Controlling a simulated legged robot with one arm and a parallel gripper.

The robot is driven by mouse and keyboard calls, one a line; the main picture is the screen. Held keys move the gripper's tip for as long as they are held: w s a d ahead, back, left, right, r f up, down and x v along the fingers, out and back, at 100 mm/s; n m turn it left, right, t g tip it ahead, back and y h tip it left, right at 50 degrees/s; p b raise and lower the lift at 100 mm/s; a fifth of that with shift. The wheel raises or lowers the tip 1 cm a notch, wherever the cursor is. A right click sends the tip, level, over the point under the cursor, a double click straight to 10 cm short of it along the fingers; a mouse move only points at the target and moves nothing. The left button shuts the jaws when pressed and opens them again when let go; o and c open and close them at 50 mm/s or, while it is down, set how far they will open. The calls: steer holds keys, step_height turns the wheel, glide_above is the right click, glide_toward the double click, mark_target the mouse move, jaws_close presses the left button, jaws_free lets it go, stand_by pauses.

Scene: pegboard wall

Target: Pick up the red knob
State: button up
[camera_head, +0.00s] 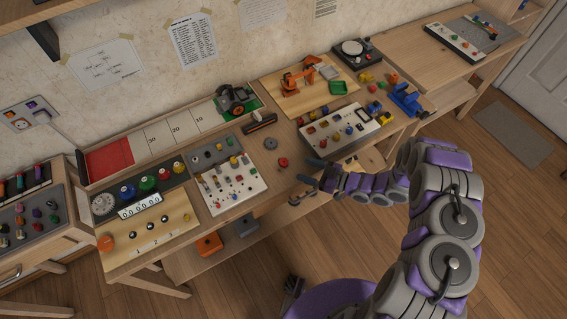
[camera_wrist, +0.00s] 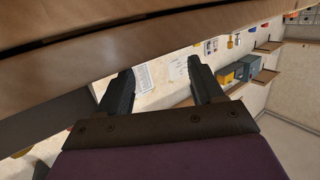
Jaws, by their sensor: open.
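A small red knob (camera_head: 283,163) stands on the bare wooden bench top, between two control panels. Other red knobs sit on the panels, including one on the white-grey panel (camera_head: 323,143). My gripper (camera_head: 309,171) is at the bench's front edge, to the right of the loose red knob and apart from it. In the wrist view my gripper (camera_wrist: 160,66) shows two dark fingers spread apart with nothing between them. The red knob is not visible between the fingers there.
A panel of small knobs and pegs (camera_head: 232,187) lies left of the red knob. A grey ring-shaped part (camera_head: 270,143) is just behind it. In the wrist view, a wooden edge (camera_wrist: 150,25) runs close above the fingers. Open floor (camera_head: 300,240) lies before the bench.

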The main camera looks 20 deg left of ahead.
mark_target(286, 163)
steer(key=shift+b+x, duration=1)
steer(key=shift+x, duration=3.1)
steer(key=shift+r, duration=0.1)
steer(key=shift+c, duration=0.2)
steer(key=shift+d, duration=0.1)
steer(key=c, duration=1.1)
steer(key=shift+r, duration=0.1)
